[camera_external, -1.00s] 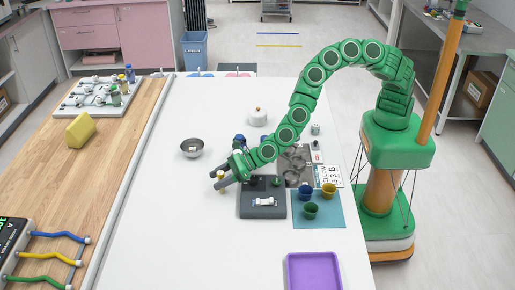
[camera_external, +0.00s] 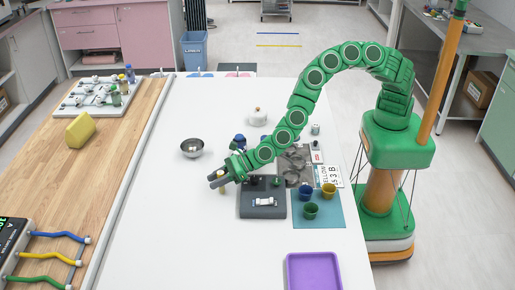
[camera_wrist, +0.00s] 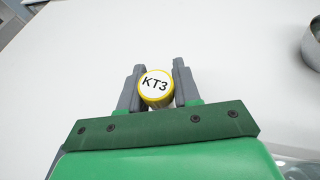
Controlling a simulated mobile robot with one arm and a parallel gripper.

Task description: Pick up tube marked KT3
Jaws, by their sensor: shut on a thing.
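The tube marked KT3 (camera_wrist: 155,86) has a yellow rim and a white top with black lettering in the wrist view. It sits between the two grey fingers of my gripper (camera_wrist: 158,90), which is shut on it. In the external view my gripper (camera_external: 218,181) is over the white table, just left of the dark grey block, and the tube (camera_external: 222,188) shows small and yellowish at the fingertips. I cannot tell whether its lower end touches the table.
A dark grey block (camera_external: 263,209) with a white label lies right of the gripper. Blue, yellow and green cups stand on a teal mat (camera_external: 325,221). A purple tray (camera_external: 313,273) lies in front. The table's left part is clear.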

